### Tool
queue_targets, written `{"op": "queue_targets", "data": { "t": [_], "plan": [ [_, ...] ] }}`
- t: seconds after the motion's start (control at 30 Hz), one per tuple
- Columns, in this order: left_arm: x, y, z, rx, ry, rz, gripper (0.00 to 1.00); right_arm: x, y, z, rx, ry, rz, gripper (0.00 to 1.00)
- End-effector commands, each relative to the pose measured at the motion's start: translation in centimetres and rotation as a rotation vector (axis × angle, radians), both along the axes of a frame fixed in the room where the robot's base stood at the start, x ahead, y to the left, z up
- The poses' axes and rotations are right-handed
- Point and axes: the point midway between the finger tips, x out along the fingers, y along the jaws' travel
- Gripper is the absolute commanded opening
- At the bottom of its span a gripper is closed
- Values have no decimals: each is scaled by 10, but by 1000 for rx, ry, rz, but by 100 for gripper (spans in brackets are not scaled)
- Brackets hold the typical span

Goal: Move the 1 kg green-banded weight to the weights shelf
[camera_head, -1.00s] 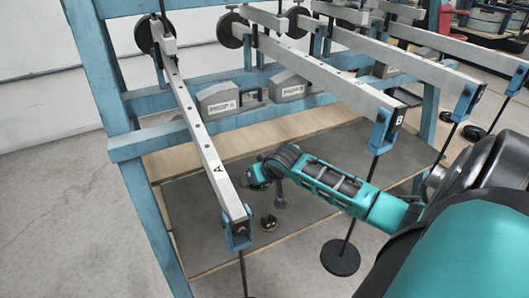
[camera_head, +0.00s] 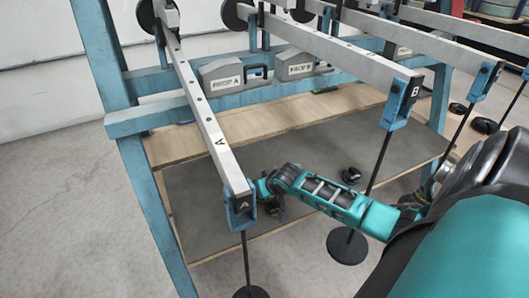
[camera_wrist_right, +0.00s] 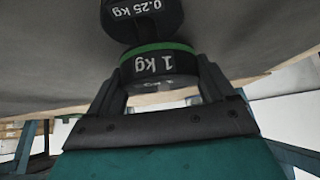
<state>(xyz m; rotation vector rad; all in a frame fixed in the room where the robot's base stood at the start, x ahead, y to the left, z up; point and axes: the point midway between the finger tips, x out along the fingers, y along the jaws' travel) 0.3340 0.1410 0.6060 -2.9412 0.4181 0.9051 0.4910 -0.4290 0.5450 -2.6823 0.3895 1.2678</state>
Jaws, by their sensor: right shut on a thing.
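In the right wrist view, the black 1 kg weight with a green band (camera_wrist_right: 152,66) sits between the fingers of my right gripper (camera_wrist_right: 160,84), which is shut on it. A black 0.25 kg weight (camera_wrist_right: 143,14) shows just beyond it; I cannot tell whether the two touch. In the head view, my right gripper (camera_head: 270,204) is low beside the end of beam A, over the grey board, and what it holds is mostly hidden. No shelf is labelled as the weights shelf. My left gripper is not in view.
Lever beam A (camera_head: 205,115) and lever beam B (camera_head: 350,62) reach out from the blue frame (camera_head: 150,117), with rods and black discs (camera_head: 347,246) hanging from their ends. A wooden ledge (camera_head: 270,115) lies behind the grey board (camera_head: 205,200). Small dark objects (camera_head: 350,175) lie on the board.

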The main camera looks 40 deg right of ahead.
Motion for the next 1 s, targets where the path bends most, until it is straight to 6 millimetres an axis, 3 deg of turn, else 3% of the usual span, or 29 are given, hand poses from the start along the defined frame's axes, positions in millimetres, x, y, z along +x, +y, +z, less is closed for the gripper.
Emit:
{"op": "queue_targets", "data": {
  "t": [0.17, 0.73, 0.77, 0.93, 1.0],
  "plan": [
    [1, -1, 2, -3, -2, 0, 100, 3, -1, 6, -2, -12, 1, 0],
    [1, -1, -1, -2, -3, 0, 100, 3, -1, -6, -2, -11, 1, 0],
    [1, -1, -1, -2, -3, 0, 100, 0, 0, -10, 0, -1, 0, 84],
    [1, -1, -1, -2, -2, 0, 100, 0, 0, -10, -1, -2, 0, 100],
    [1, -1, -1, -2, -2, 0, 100, 1, 0, -10, -1, -2, 0, 100]
  ]
}}
